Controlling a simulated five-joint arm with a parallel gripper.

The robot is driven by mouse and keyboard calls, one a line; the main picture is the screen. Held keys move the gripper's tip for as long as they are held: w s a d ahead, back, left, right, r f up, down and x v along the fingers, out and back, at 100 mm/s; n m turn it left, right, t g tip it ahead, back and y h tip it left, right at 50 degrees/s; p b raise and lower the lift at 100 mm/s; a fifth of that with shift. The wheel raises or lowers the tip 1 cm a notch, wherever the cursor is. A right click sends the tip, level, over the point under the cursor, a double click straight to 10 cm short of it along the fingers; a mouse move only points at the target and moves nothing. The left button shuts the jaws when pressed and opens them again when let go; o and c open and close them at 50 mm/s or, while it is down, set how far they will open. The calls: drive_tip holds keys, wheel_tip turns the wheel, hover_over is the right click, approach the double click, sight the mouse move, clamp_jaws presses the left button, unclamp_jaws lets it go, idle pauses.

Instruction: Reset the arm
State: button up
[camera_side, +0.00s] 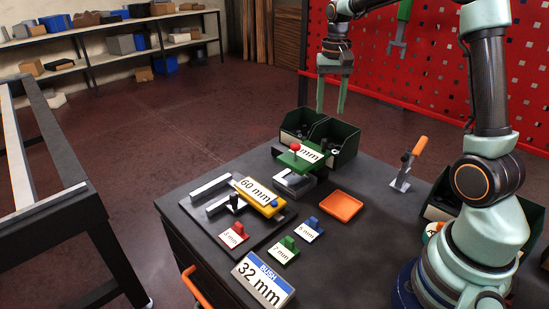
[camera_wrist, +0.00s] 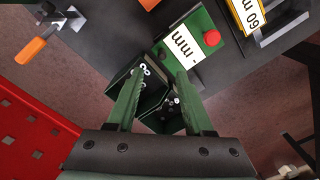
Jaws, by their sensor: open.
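Nothing is held between the fingers. No part touches the fingers in either view.
The dark table (camera_side: 210,262) carries a green block (camera_side: 294,161) with a red knob, a yellow 60 mm block (camera_side: 252,201), an orange tray (camera_side: 341,206), small coloured labelled pieces, a 32 mm sign (camera_side: 263,281) and an orange-handled clamp (camera_side: 403,175). A red perforated panel (camera_side: 400,60) stands behind.

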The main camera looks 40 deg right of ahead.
drive_tip(key=shift+r, duration=0.5)
drive_tip(key=shift+a, duration=0.1)
drive_tip(key=s+a+r+n+t, duration=0.3)
drive_tip(key=s+a+n+t, duration=0.2)
drive_tip(key=s+a+n, duration=0.4)
drive_tip(key=s+a, duration=0.3)
drive_tip(key=a, duration=0.3)
drive_tip(key=shift+a+t, duration=0.3)
drive_tip(key=shift+a, duration=0.05)
